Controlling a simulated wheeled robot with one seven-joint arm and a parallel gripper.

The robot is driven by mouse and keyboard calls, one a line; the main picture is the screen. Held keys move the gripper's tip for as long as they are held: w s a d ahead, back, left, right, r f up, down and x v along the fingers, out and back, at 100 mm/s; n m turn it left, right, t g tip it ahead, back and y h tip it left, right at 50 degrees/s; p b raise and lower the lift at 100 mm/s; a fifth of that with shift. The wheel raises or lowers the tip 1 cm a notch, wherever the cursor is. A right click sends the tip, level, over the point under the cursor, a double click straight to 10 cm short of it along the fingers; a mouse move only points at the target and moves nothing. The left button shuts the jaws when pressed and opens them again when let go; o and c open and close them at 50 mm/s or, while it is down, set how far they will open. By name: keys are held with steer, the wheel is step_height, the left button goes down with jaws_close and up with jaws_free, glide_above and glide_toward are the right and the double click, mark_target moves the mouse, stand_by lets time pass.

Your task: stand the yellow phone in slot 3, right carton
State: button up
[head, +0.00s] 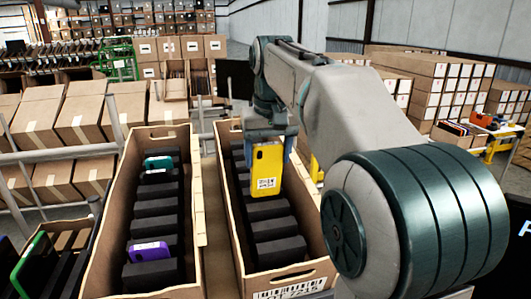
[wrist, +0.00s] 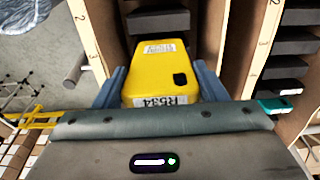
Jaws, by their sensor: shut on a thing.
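The yellow phone (head: 266,168) is upright in my gripper (head: 270,150), over the middle of the right carton (head: 237,238). White labels show on the phone. In the wrist view the phone (wrist: 160,65) sits between the two blue-grey fingers of my gripper (wrist: 160,86), which are shut on its sides. The right carton has a row of dark dividers (head: 275,229). The phone's lower end appears above the dividers, but its exact height and the slot beneath it cannot be told.
The left carton (head: 112,205) stands close beside it, holding a teal phone (head: 158,163) and a purple phone (head: 149,251). The carton walls rise near both sides of my gripper. Shelves of brown boxes (head: 85,118) stand behind to the left.

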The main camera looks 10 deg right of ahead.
mark_target(265, 195)
steer(key=shift+w+f+b, duration=0.35)
steer(key=shift+f+b, duration=0.75)
steer(key=shift+f, duration=0.8)
steer(key=shift+w+f+b, duration=0.35)
steer(key=shift+f+b, duration=0.8)
steer(key=shift+f, duration=0.75)
steer(key=shift+w+f+b, duration=0.35)
steer(key=shift+f+b, duration=0.75)
steer(key=shift+f, duration=0.8)
steer(key=shift+f, duration=0.3)
steer(key=o, duration=1)
steer(key=shift+r, duration=0.1)
steer(key=r, duration=0.4)
steer(key=s+r, duration=0.1)
steer(key=r, duration=0.4)
steer(key=s+r+p, duration=0.1)
steer(key=r, duration=0.3)
steer(key=shift+s+r, duration=0.15)
steer(key=shift+r, duration=0.05)
